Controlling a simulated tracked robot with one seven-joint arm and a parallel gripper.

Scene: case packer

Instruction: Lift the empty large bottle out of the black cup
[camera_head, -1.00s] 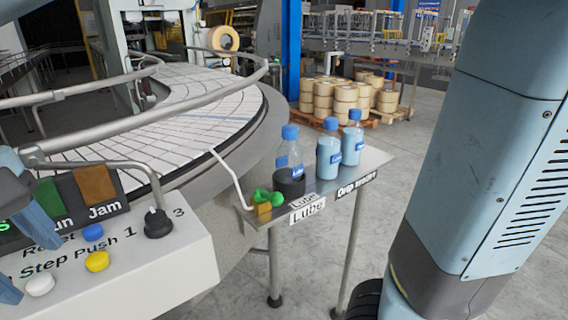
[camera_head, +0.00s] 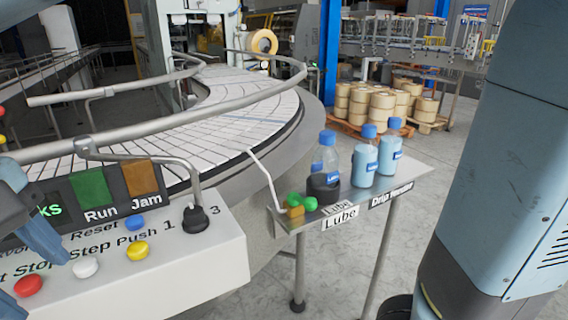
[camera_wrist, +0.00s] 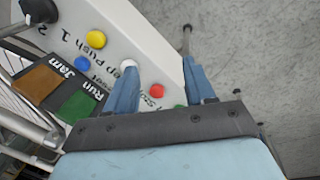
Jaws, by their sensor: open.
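The empty large bottle (camera_head: 325,157), clear with a blue cap and blue label, stands upright in the black cup (camera_head: 323,188) on a small metal shelf (camera_head: 405,180). The cup hides the bottle's lower part. My gripper (camera_wrist: 165,75) is open and empty in the wrist view, with its two blue fingers apart over the control panel. In the head view part of my gripper (camera_head: 40,240) shows at the left edge, well to the left of the bottle and apart from it.
Two bottles filled with light blue liquid (camera_head: 364,160) (camera_head: 390,150) stand right of the cup. A green-handled brass valve (camera_head: 298,205) sits to its left. A control panel (camera_head: 190,262) with buttons fills the lower left. A conveyor with a curved rail (camera_head: 200,118) lies behind.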

